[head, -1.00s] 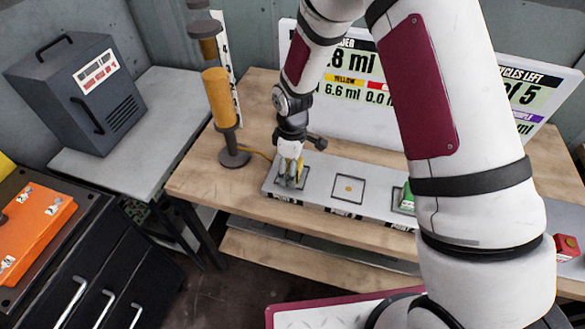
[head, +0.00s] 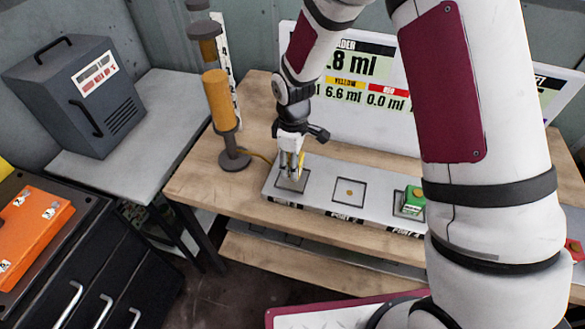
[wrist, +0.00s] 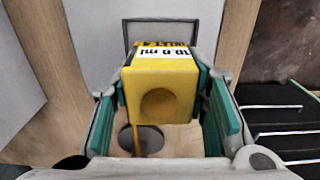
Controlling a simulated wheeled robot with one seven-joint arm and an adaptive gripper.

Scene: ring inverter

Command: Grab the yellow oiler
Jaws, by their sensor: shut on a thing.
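The yellow oiler (wrist: 160,90) fills the middle of the wrist view, with a black-and-yellow band and a white label reading about 10.0 ml. My gripper (wrist: 162,110) is shut on it, with a green-lined finger on each side. In the head view my gripper (head: 290,172) is over the left square of the grey station strip. There only a small yellow part of the oiler (head: 299,165) shows between the fingers. Its underside is hidden, and I cannot tell its exact height above the strip.
The grey strip (head: 325,193) has an empty middle square. A green oiler (head: 413,200) stands on its right square. A dark stand with an orange cylinder (head: 219,99) rises left of my gripper. Display boards stand behind. A red object (head: 574,250) is at the far right.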

